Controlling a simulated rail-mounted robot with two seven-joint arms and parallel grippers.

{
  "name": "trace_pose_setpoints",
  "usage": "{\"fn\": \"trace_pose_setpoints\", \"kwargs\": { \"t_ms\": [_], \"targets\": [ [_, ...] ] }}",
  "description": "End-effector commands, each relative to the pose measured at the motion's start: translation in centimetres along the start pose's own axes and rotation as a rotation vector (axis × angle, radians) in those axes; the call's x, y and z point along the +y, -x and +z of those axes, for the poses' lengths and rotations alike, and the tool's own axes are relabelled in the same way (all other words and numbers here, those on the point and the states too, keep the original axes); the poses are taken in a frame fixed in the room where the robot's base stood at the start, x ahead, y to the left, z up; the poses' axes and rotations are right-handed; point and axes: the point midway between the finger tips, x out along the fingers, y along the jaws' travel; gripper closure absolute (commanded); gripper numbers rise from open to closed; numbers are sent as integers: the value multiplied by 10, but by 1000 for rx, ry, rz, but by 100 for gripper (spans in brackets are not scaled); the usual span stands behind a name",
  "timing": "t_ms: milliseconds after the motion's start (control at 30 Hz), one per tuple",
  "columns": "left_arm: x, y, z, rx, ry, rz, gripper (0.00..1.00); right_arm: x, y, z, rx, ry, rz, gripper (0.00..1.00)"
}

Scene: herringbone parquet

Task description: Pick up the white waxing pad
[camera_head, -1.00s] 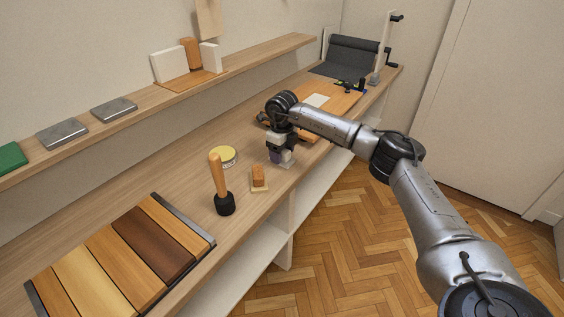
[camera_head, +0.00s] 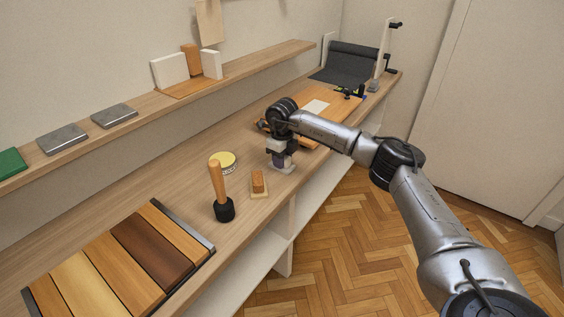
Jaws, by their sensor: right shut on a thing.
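The white waxing pad (camera_head: 283,169) is a small pale slab on the workbench, mostly hidden under my right gripper. My right gripper (camera_head: 281,160) points down and is shut on the pad's upper part; the fingertips are small and partly hidden. I cannot tell whether the pad touches the bench. My left gripper is not in view.
A block with an orange-brown top (camera_head: 259,183), a yellow-lidded tin (camera_head: 222,161) and a mallet (camera_head: 218,185) stand nearby on the bench (camera_head: 190,185). A rack of wood samples (camera_head: 120,265) lies at the front left. An orange board (camera_head: 338,105) lies behind.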

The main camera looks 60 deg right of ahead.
Motion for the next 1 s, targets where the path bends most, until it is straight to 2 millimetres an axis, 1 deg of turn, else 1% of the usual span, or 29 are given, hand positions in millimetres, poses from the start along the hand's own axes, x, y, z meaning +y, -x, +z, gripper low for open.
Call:
{"fn": "trace_pose_setpoints", "kwargs": {
  "t_ms": [133, 267, 367, 467, 567, 800, 1000],
  "targets": [
    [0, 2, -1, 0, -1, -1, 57, 0, 4, 0, -1, 0, 0, 92],
    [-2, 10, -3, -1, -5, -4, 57, 0, 15, 0, -1, 0, 0, 92],
    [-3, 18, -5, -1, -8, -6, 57, 0, 28, 1, -2, 0, 1, 92],
    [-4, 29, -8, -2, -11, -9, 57, 0, 46, 1, -2, 0, 1, 92],
    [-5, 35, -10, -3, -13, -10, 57, -5, 54, -17, 2, -1, -3, 92],
    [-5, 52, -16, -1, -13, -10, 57, -14, 83, -64, 2, -1, -4, 92],
    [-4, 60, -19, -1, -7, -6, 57, -20, 99, -93, 1, 0, -2, 92]
  ]
}}
